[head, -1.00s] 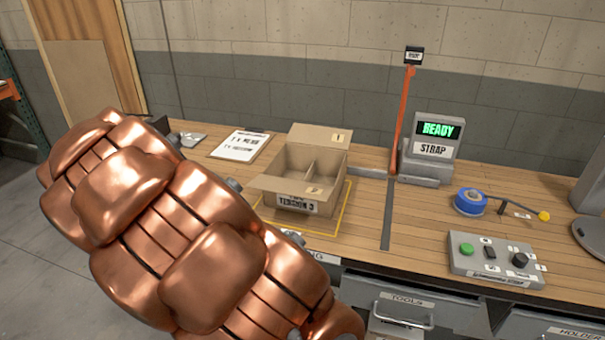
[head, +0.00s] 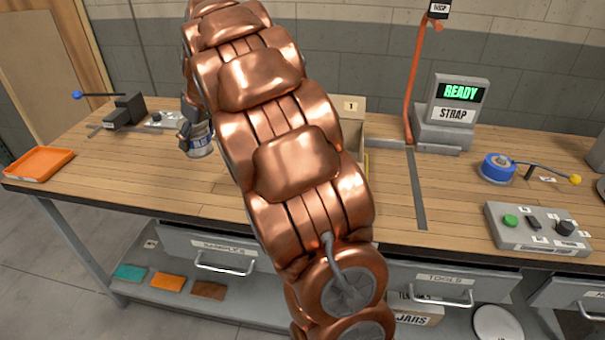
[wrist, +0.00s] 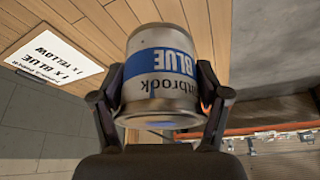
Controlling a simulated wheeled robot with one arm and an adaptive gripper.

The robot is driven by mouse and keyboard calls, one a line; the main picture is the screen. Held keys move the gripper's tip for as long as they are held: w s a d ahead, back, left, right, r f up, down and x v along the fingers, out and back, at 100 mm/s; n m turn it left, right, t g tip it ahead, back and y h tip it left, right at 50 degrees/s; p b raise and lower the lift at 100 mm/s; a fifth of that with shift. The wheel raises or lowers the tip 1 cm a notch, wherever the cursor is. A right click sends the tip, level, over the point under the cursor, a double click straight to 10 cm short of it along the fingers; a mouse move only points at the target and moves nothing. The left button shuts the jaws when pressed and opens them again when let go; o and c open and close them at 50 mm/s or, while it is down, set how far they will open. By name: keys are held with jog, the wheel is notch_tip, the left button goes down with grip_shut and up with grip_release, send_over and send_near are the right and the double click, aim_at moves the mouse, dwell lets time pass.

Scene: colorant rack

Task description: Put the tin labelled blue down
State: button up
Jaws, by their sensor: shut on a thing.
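The tin labelled blue (head: 201,144) is a silver can with a blue band, just left of my arm in the head view, over the left part of the bench. In the wrist view the tin (wrist: 163,65) fills the middle, with its label upside down. My gripper (wrist: 162,98) is shut on the tin, one finger on each side. In the head view my gripper (head: 185,128) is partly hidden by my arm. I cannot tell whether the tin's base touches the wood.
An orange tray (head: 40,163) lies at the bench's left end. A dark device with a blue-knobbed lever (head: 124,112) stands behind it, with clear wood between. My arm hides most of the cardboard box (head: 351,106). A clipboard sheet (wrist: 52,55) shows in the wrist view.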

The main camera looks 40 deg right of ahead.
jog(key=s+d+r+b, duration=0.25)
jog(key=s+d, duration=0.45)
jog(key=d, duration=0.5)
jog(key=s+d+r+b, duration=0.25)
jog(key=s+d, duration=0.35)
jog(key=d, duration=0.6)
notch_tip(320, 180, down, 16)
jog(key=shift+d+f+p, duration=0.15)
jog(key=shift+f+p, duration=0.1)
jog(key=shift+p, duration=1)
jog(key=shift+f, duration=0.2)
jog(key=o, duration=1.8)
jog(key=shift+c, duration=0.2)
jog(key=a+b+v, duration=0.1)
jog(key=v, duration=1.1)
jog(key=shift+s+d+b, duration=0.15)
jog(key=shift+d+b, duration=0.15)
jog(key=shift+d, duration=0.15)
